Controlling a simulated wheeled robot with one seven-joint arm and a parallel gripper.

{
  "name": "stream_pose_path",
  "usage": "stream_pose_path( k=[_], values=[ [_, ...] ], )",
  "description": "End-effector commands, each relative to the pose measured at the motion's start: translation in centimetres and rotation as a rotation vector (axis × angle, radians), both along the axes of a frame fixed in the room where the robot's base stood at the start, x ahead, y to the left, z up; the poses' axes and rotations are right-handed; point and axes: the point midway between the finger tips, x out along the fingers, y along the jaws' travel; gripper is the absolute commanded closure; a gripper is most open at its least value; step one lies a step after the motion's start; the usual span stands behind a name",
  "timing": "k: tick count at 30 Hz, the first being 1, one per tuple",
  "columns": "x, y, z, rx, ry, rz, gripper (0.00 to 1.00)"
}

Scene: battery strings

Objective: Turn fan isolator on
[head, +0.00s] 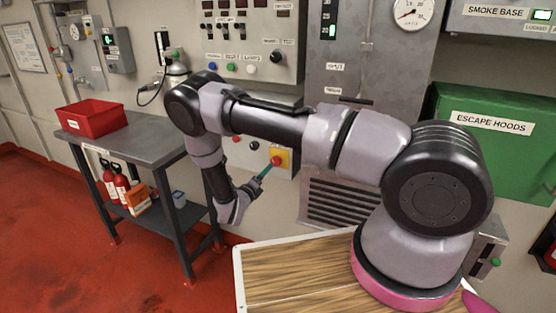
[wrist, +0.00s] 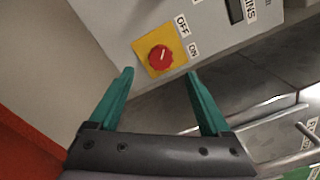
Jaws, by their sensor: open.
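The fan isolator (wrist: 161,58) is a red rotary knob on a yellow square plate, on the lower edge of a grey wall panel. In the wrist view its labels read OFF above and ON to the right. A pale mark on the knob points up toward the OFF side. It also shows in the head view as a red knob on a yellow plate (head: 281,156). My gripper (wrist: 160,78) has two teal fingers, spread apart and empty. The knob appears between and just beyond the fingertips; I cannot tell the exact gap. In the head view my gripper (head: 266,170) is just below-left of the plate.
A grey workbench (head: 150,145) with a red bin (head: 91,118) stands at left, with fire extinguishers (head: 115,183) on its lower shelf. A green escape hoods box (head: 490,140) is at right. My arm crosses in front of the grey cabinet.

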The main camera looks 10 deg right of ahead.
Motion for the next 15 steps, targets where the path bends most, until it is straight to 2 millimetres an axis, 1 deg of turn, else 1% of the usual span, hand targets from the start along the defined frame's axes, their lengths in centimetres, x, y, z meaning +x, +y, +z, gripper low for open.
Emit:
stream_pose_path(
  k=[5, 9, 15],
  values=[
    [2.3, -2.0, 0.1, 0.003, -0.003, -0.008, 0.19],
    [4.6, -3.6, 0.1, 0.004, -0.003, -0.009, 0.19],
    [7.1, -5.3, 0.1, 0.005, -0.003, -0.007, 0.19]
  ],
)
